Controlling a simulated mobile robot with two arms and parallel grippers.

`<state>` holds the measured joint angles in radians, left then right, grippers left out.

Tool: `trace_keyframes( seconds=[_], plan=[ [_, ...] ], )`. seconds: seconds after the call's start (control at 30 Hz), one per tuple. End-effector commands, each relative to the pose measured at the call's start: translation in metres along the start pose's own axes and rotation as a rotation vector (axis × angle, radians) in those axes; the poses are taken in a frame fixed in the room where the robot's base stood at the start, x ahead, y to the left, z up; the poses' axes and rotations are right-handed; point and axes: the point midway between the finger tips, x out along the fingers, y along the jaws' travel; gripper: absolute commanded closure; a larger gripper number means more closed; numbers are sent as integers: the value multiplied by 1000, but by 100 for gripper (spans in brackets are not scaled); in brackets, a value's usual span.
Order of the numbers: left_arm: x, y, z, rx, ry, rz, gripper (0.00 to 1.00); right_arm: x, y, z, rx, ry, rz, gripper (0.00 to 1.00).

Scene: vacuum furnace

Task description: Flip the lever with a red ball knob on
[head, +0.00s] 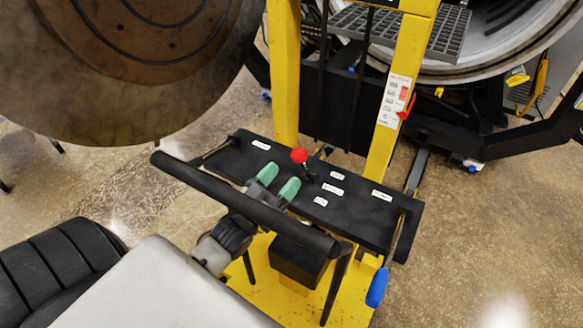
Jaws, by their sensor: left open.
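The lever with a red ball knob (299,156) stands up from a black panel (352,207) on a yellow lift frame. Its short dark stem (306,171) meets the panel beside small white labels. My left gripper (279,180) has green fingertips, which are apart with nothing between them. It is just below and left of the knob in the picture, close to it, with a gap visible. A black handlebar (235,200) crosses in front of my left arm and hides part of it. My right gripper is not in view.
Yellow uprights (405,85) rise behind the panel, one with a scale and red pointer (407,106). A large round metal door (120,70) fills the upper left. A blue-tipped handle (377,288) hangs at lower right. Open floor (500,220) lies right.

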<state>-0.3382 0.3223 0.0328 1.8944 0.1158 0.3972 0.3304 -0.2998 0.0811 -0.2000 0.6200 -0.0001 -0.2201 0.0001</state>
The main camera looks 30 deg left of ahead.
Motion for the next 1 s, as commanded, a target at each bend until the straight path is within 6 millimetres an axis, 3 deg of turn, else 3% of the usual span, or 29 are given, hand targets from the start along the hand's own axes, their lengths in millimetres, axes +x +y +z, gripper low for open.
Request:
trace_keyframes(
  seconds=[0.03,0.2,0.37,1.0],
  plan=[
    [-14,0,3,0,-6,0,38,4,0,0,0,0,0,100],
    [-44,0,3,0,-5,0,38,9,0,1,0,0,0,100],
    [-60,0,2,0,-5,0,38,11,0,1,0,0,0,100],
    [-63,0,2,0,-5,0,38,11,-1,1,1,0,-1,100]
  ],
)
